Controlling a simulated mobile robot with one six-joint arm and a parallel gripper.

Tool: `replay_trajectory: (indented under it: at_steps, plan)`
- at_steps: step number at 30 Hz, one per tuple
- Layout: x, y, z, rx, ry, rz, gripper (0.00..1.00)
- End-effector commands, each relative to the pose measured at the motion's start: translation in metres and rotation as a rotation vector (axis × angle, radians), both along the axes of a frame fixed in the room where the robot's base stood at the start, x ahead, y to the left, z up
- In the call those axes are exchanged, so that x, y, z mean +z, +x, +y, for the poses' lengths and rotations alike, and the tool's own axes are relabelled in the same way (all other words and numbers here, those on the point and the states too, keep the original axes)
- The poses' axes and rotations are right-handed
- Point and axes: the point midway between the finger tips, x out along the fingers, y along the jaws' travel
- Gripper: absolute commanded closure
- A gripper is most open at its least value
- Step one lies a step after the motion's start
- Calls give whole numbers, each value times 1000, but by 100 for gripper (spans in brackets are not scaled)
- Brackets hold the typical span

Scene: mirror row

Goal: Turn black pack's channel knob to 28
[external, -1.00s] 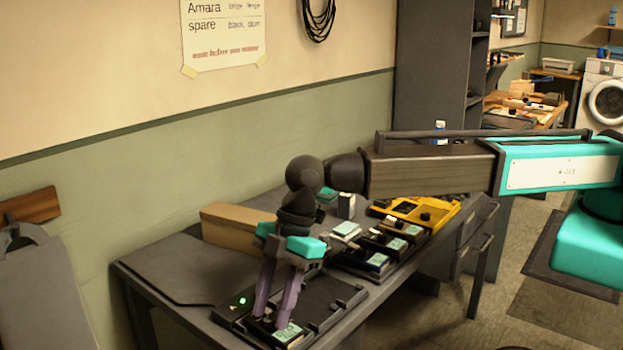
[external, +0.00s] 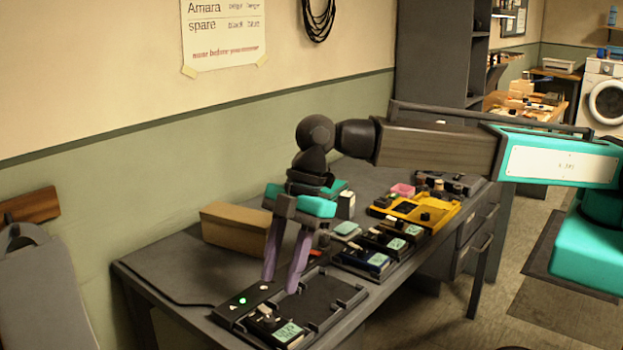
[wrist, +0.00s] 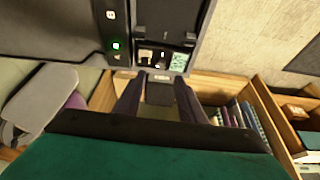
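A black pack (external: 277,326) with a dark knob and a lit green screen sits in the dark charging tray (external: 345,300) at the near left end of the desk. In the wrist view the pack (wrist: 158,58) shows just beyond my fingers, its screen on its right side; the reading is too small to tell. My gripper (external: 281,287) points down above and behind the pack, apart from it. Its two purple fingers are spread, with nothing seen held between them. The knob's exact setting cannot be read.
A green light (external: 242,300) glows on the tray's left strip. Several other packs, one blue (external: 365,260), stand along the desk towards a yellow tray (external: 400,208). A cardboard box (external: 236,228) stands by the wall. The desk's left part is clear.

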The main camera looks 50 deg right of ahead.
Motion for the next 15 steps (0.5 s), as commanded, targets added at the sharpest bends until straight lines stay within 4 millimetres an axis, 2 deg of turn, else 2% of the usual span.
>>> replay_trajectory:
  at_steps: [9,15]
  plan:
    - [37,-1,-16,0,1,-1,64]
    - [54,-1,-22,0,1,0,64]
